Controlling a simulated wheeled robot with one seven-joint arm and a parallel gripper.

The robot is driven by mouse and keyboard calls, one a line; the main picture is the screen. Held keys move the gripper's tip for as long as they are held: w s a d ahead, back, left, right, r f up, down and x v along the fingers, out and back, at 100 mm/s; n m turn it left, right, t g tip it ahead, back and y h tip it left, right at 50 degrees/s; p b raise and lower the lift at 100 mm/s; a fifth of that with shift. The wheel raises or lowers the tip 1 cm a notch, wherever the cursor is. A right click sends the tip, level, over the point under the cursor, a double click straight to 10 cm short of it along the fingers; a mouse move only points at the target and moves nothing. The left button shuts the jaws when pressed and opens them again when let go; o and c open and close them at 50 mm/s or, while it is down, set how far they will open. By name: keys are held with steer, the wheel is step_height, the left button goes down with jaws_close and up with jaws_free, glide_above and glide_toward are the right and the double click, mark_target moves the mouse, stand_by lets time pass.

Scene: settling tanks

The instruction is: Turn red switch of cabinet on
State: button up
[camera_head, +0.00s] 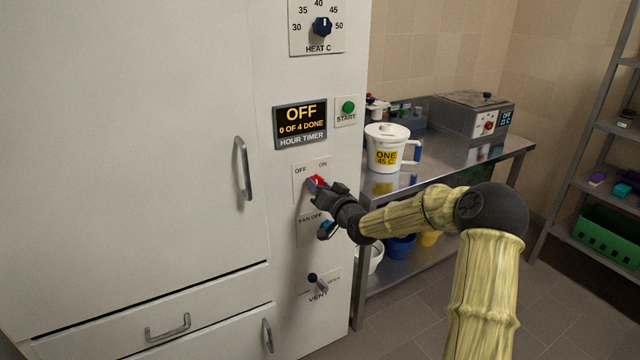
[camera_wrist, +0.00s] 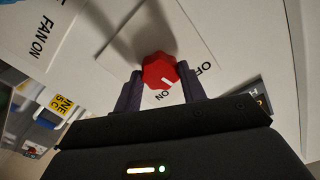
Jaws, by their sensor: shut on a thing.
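The red switch (camera_head: 316,181) is a rotary knob on a white plate marked OFF on the left and ON on the right, on the cabinet (camera_head: 190,90). In the wrist view my gripper (camera_wrist: 160,88) is shut on the knob, one finger on each side. The cabinet display (camera_head: 300,122) reads OFF, 0 OF 4 DONE.
The fan knob (camera_head: 326,230) sits just below my gripper, and the vent lever (camera_head: 313,279) lower down. A green START button (camera_head: 348,107) and the heat dial (camera_head: 322,27) are above. A steel table (camera_head: 470,165) with a white jug (camera_head: 388,137) stands to the right.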

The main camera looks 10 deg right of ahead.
steer(key=m+p, duration=0.3)
steer(key=m, duration=0.6)
steer(key=shift+d+f, duration=0.1)
steer(key=shift+d, duration=0.05)
stand_by(0.5)
steer(key=o, duration=1)
steer(key=shift+s, duration=0.1)
steer(key=v, duration=1.7)
